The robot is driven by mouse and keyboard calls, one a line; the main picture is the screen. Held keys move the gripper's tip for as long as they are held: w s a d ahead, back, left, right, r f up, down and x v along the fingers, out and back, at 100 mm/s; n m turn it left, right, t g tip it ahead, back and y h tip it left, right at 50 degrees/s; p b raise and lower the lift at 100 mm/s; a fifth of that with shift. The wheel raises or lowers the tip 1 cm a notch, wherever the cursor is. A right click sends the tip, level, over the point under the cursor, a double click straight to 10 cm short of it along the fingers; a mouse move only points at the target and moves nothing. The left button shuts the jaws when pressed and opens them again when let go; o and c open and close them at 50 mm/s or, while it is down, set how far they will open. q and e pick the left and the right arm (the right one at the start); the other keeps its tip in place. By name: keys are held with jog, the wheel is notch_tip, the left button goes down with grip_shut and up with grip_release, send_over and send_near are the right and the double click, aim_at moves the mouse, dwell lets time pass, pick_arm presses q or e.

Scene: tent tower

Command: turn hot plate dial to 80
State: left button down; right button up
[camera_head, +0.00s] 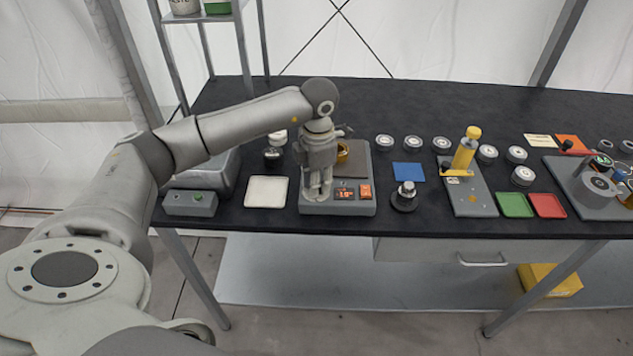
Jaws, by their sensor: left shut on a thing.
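The hot plate (362,206) is a grey box near the front edge of the black table, with a dark top plate. A small amber vessel (343,152) stands on the top plate, partly behind my wrist. Two small orange-red displays (346,194) are lit on its front; their digits are too small to read surely. My left gripper (318,194) points down at the left part of the hot plate's front and is shut on the dial, which its fingers hide. The dial's setting cannot be seen. My right gripper is not in view.
A blue square (408,171), a dark round knobbed item (405,198) and a yellow-handled press (466,155) stand to the right. Several round tins sit behind.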

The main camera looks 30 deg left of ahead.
pick_arm(q)
jog(key=c, duration=1.2)
grip_release()
jog(key=r, duration=1.2)
jog(key=shift+d, duration=0.2)
